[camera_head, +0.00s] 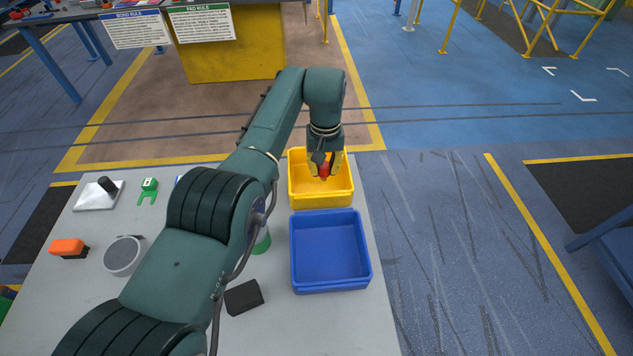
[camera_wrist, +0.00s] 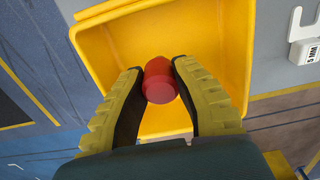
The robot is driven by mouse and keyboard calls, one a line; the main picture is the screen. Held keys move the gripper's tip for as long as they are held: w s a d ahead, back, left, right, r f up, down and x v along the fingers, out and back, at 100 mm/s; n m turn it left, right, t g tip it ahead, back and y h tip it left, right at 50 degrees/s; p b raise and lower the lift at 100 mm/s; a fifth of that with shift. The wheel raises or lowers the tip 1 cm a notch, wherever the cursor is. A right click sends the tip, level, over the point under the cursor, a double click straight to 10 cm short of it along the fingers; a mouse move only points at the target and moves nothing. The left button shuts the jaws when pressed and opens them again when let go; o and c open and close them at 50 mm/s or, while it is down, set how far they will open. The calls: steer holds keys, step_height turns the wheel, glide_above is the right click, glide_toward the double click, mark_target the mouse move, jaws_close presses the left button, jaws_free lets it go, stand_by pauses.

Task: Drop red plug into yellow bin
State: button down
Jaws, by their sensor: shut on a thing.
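The red plug (camera_wrist: 160,82) is a short red cylinder held between the fingertips of my gripper (camera_wrist: 158,85) in the wrist view. It also shows as a small red spot in the head view (camera_head: 325,170). The yellow bin (camera_head: 322,199) stands at the far right of the table, and my gripper (camera_head: 325,168) points down over it. In the wrist view the yellow bin (camera_wrist: 92,50) lies below and around the plug. I cannot tell how far the plug is above the bin floor. The plug's lower side is hidden.
A blue bin (camera_head: 330,283) stands directly in front of the yellow bin. A black block (camera_head: 243,296), a grey round part (camera_head: 124,256), an orange part (camera_head: 68,247) and a green part (camera_head: 148,190) lie on the grey table (camera_head: 85,310). My arm hides the table's middle.

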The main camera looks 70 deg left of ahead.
steer(key=c, duration=0.9)
jaws_free()
steer(key=shift+r, duration=0.1)
steer(key=shift+r, duration=0.1)
step_height(320, 180, up, 7)
steer(key=shift+r, duration=0.15)
steer(key=shift+r, duration=0.1)
